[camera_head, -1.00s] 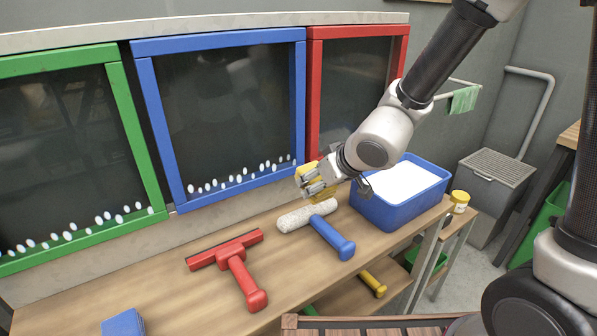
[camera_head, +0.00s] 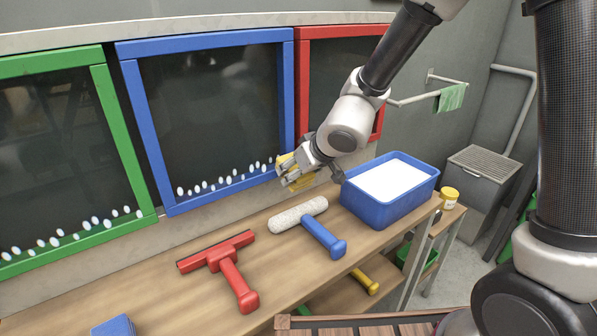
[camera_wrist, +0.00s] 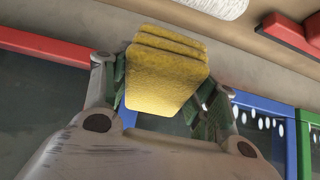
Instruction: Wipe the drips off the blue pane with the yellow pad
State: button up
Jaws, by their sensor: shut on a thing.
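The blue pane (camera_head: 207,110) is a dark sheet in a blue frame, with a row of white drips (camera_head: 223,181) along its bottom edge. My gripper (camera_head: 291,173) is at the pane's lower right corner, beside the blue frame; I cannot tell whether it touches. It is shut on the yellow pad (camera_head: 284,162), which shows between the fingers in the wrist view (camera_wrist: 166,80). Some drips and the blue frame also show at the right of the wrist view (camera_wrist: 268,122). The gripper hides part of the frame's corner.
A blue tub (camera_head: 378,215) with white contents stands below right of the gripper. A white roller (camera_head: 299,213) with a blue handle and a red squeegee (camera_head: 228,265) lie on the bench. Green (camera_head: 128,137) and red (camera_head: 302,85) frames flank the pane.

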jog(key=shift+w+a, duration=0.3)
jog(key=shift+w, duration=0.05)
dwell(0.8)
jog(key=shift+s+a, duration=0.55)
jog(key=shift+a, duration=0.15)
jog(key=shift+s+a, duration=0.5)
jog(key=shift+a, duration=0.2)
jog(key=s+d, duration=0.4)
jog(key=s, duration=0.1)
jog(key=shift+s, duration=0.4)
